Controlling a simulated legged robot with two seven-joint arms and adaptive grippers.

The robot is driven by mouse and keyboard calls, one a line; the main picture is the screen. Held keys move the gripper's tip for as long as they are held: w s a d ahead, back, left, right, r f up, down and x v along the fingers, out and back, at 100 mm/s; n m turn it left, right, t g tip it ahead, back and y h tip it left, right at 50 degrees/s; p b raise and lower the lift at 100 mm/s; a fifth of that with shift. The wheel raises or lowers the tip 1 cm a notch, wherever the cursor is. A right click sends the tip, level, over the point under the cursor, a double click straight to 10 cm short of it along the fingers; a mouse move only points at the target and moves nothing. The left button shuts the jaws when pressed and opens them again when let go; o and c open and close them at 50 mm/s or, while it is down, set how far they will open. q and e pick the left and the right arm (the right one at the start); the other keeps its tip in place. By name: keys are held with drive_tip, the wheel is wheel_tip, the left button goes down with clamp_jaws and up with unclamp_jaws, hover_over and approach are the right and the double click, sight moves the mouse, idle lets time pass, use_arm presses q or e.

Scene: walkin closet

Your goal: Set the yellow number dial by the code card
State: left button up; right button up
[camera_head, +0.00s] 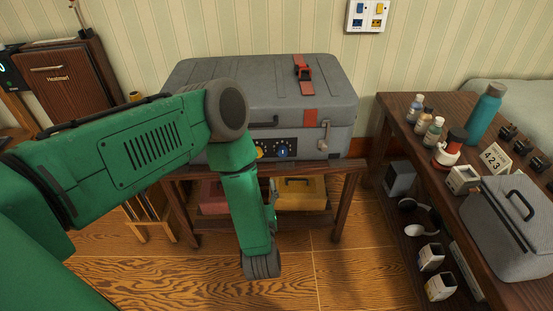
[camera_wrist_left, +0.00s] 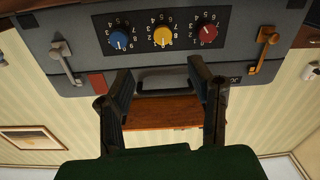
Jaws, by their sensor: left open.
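The yellow number dial (camera_wrist_left: 162,36) sits between a blue dial (camera_wrist_left: 118,40) and a red dial (camera_wrist_left: 207,32) on the front of a grey case (camera_head: 190,75). The left wrist view is upside down; I cannot surely tell the dial's set number. In the head view my arm partly covers the yellow dial (camera_head: 259,151) and hides the red one. The white code card (camera_head: 495,158) on the right table reads 4 2 3. My left gripper (camera_wrist_left: 161,90) is open and empty, its fingers apart and near the dial panel; contact is unclear. My right gripper is not in view.
The case stands on a wooden bench (camera_head: 345,172), with a yellow box (camera_head: 300,195) below. Latches (camera_wrist_left: 68,62) flank the dials. The right table holds bottles (camera_head: 487,112), a red-and-white item (camera_head: 452,147) and a grey bag (camera_head: 510,225). Floor in front of the bench is free.

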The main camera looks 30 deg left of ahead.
use_arm(q)
drive_tip(key=b, duration=0.2)
approach(259, 156)
drive_tip(key=w+a, duration=0.2)
drive_tip(key=a, duration=0.1)
drive_tip(key=x, duration=0.2)
drive_tip(key=b+x, duration=0.1)
drive_tip(key=x, duration=0.1)
drive_tip(key=d+b+x, duration=0.1)
drive_tip(key=x, duration=0.1)
drive_tip(key=shift+w+r, duration=0.1)
drive_tip(key=shift+w, duration=0.45)
drive_tip(key=shift+w+a, duration=0.15)
drive_tip(key=shift+a, duration=0.5)
drive_tip(key=shift+d, duration=0.45)
clamp_jaws()
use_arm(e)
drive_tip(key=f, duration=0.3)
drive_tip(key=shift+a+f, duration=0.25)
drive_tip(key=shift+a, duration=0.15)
